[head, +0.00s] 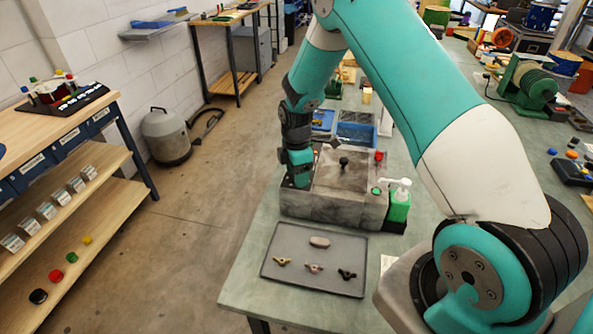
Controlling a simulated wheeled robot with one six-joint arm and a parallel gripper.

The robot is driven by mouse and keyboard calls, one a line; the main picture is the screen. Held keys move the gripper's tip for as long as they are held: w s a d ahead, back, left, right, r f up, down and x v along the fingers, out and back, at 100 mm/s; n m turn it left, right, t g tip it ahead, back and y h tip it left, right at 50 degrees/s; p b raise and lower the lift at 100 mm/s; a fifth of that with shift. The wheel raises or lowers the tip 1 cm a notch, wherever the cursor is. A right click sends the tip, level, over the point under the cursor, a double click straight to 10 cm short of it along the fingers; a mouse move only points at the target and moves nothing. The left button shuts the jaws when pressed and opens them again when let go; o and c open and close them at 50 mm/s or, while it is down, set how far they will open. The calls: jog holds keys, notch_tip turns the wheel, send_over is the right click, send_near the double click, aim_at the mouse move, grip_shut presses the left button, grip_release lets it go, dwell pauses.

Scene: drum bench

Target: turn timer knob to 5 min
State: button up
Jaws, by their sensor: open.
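A grey box-shaped machine (330,207) stands on the bench in the head view. Its lid (355,180) carries a small black knob (344,161) near the middle. A red button (379,155) and a green button (376,191) sit along its right side. My gripper (297,180) points down at the left part of the machine's top. It is open, but its fingers are small and dark here, and I cannot tell whether they touch anything. I see no clear timer knob or scale; the spot under my gripper is hidden.
A grey tray (317,285) with three wing-shaped parts and an oval piece lies in front of the machine. A green pump bottle (398,207) stands close at its right. A blue bin (356,133) is behind. My arm spans the right side. Floor is open at left.

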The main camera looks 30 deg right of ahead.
jog(key=c, duration=0.9)
jog(key=shift+c, duration=0.2)
